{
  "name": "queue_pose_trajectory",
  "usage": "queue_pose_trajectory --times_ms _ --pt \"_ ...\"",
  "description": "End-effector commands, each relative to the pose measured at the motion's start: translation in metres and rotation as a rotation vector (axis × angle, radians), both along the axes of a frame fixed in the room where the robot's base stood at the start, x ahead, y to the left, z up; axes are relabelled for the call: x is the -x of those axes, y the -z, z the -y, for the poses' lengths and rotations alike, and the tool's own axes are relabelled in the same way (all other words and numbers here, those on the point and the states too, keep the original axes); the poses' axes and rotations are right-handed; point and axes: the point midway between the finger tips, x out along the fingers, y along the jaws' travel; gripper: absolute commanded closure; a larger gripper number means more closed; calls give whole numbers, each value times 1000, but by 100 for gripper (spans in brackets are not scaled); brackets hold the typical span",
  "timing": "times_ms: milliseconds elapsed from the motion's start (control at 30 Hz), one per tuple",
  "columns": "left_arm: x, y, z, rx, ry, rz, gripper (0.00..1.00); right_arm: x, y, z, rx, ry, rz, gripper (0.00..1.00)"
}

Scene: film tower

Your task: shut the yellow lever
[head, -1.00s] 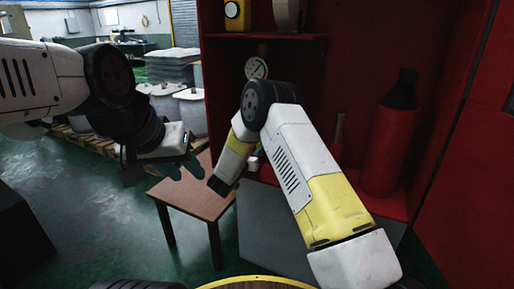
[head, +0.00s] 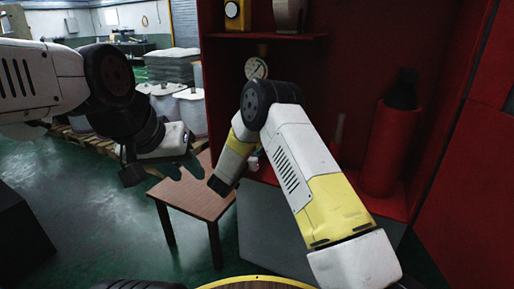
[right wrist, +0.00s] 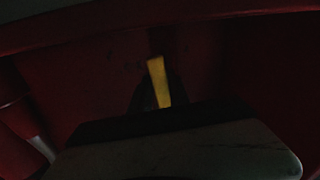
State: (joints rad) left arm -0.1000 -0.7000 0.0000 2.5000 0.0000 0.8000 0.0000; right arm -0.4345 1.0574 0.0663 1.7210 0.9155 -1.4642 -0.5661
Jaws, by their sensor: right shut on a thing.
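The yellow lever (right wrist: 159,82) shows in the dim right wrist view as a short, nearly upright bar, leaning slightly left at its top. My right gripper (right wrist: 158,98) is shut on it. The gripper's dark fingers show beside the lever, and the lever's lower part is hidden behind the gripper body. In the head view my right arm reaches into the red cabinet and hides the lever and most of that gripper. My left gripper (head: 184,168) hangs empty over the small wooden table, its dark fingers seeming apart.
The red cabinet (head: 265,40) holds a pressure gauge (head: 256,68), a red cylinder with a black top (head: 388,150) and a yellow device (head: 237,14) on the upper shelf. The small wooden table (head: 205,200) stands left of the cabinet.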

Motion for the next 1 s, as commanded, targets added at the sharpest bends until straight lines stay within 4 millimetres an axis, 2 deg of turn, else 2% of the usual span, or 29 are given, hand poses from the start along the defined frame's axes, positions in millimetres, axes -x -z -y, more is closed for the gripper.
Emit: queue_pose_trajectory --times_ms 667,1000 --pt "0 0 0 0 0 0 64 1 -1 1 12 0 -5 100" --pt "0 0 0 0 0 0 64 8 -4 14 161 -1 -78 100"
